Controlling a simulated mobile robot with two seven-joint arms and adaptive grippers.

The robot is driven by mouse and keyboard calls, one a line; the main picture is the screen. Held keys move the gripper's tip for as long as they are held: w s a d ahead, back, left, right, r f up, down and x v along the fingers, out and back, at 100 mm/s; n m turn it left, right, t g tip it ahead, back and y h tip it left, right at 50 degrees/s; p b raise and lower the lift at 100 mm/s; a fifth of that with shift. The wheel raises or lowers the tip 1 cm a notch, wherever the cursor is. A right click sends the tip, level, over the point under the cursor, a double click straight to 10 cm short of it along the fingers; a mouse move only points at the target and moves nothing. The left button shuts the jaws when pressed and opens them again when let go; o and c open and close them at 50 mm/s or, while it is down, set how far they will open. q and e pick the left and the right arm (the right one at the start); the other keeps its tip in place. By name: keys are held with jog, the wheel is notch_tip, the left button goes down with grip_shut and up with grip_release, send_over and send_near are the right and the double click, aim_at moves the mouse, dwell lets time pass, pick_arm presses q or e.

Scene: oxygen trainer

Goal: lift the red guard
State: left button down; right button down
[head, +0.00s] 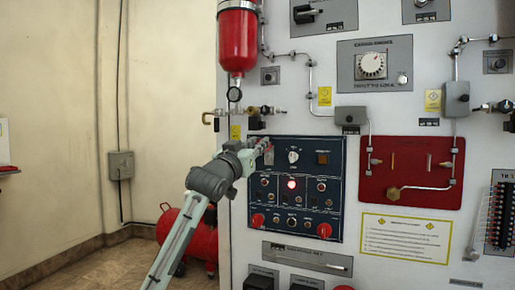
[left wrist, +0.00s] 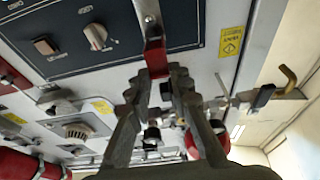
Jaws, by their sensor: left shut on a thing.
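The red guard (left wrist: 155,56) shows in the left wrist view as a narrow red piece at the edge of the dark blue switch panel, below a silver metal part (left wrist: 149,14). My left gripper (left wrist: 159,78) is shut on it, with a dark finger on each side. In the head view my left gripper (head: 257,145) is at the upper left corner of the dark blue panel (head: 330,158) and hides most of the guard. How far the guard is tilted cannot be told. My right gripper is not in view.
The panel has a white knob (head: 293,156), a lit red lamp (head: 291,184) and red knobs. A red tank (head: 190,236) stands on the floor behind my arm.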

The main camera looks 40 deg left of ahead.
pick_arm(q)
jog(key=shift+s+a+r+g, duration=0.1)
jog(key=shift+r+g, duration=0.5)
jog(key=shift+r, duration=0.45)
jog(key=c, duration=1.4)
grip_release()
jog(key=shift+f, duration=0.25)
jog(key=v, duration=1.2)
